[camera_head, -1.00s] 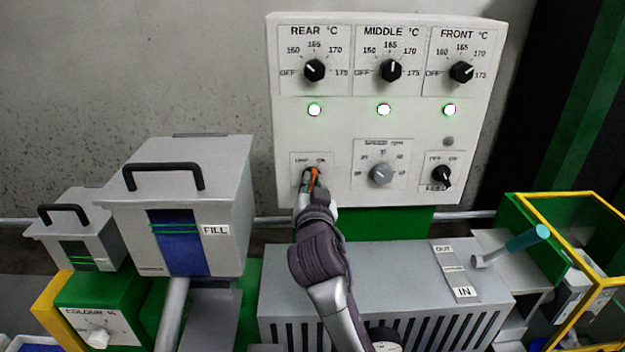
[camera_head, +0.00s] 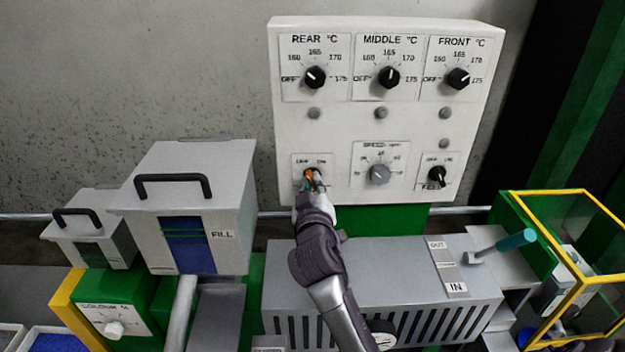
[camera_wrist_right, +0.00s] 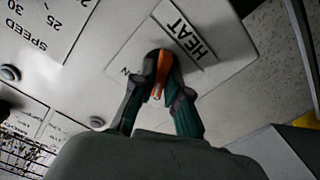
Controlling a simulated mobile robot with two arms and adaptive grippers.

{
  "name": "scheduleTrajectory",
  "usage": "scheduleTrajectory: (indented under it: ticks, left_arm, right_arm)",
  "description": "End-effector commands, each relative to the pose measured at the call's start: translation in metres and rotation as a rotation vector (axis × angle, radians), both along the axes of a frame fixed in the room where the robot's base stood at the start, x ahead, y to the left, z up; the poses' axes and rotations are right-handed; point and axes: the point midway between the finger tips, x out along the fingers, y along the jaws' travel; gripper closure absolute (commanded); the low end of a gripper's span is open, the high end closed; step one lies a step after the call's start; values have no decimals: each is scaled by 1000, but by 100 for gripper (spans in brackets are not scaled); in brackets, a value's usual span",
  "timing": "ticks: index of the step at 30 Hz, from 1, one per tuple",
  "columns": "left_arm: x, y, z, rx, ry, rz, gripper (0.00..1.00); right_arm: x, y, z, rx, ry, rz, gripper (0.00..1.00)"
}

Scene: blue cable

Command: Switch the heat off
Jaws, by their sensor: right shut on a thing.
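The white control panel (camera_head: 300,140) fills the upper middle of the head view. My right gripper (camera_head: 312,176) is at its lower left switch and hides most of it. In the right wrist view the HEAT label (camera_wrist_right: 185,32) is beside my right gripper (camera_wrist_right: 163,68). Its teal and dark fingers are shut on the heat knob, and a bright orange part (camera_wrist_right: 160,70) shows between them. The knob's exact angle is hard to read. Three indicator lamps, rear (camera_head: 314,113), middle (camera_head: 381,111) and front (camera_head: 446,113), are grey and unlit. My left gripper is not in view.
The rear (camera_head: 314,77), middle (camera_head: 388,77) and front (camera_head: 457,79) temperature knobs are above. A speed knob (camera_head: 379,174) and a feed switch (camera_head: 438,178) are to the right. A grey FILL hopper (camera_head: 228,200) stands left of my arm. A yellow-framed guard (camera_head: 547,265) stands at right.

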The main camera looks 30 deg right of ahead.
Motion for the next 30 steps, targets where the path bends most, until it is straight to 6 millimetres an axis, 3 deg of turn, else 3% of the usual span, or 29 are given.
scheduleTrajectory:
  ticks: [19,20,24,30]
  left_arm:
    - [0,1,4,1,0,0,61]
    - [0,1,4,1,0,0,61]
    - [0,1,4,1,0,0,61]
    - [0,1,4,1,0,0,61]
  right_arm:
    - [0,0,2,-54,21,1,100]
    - [0,0,2,-54,21,1,85]
    - [0,0,1,-53,21,1,62]
    - [0,0,1,-50,22,1,61]
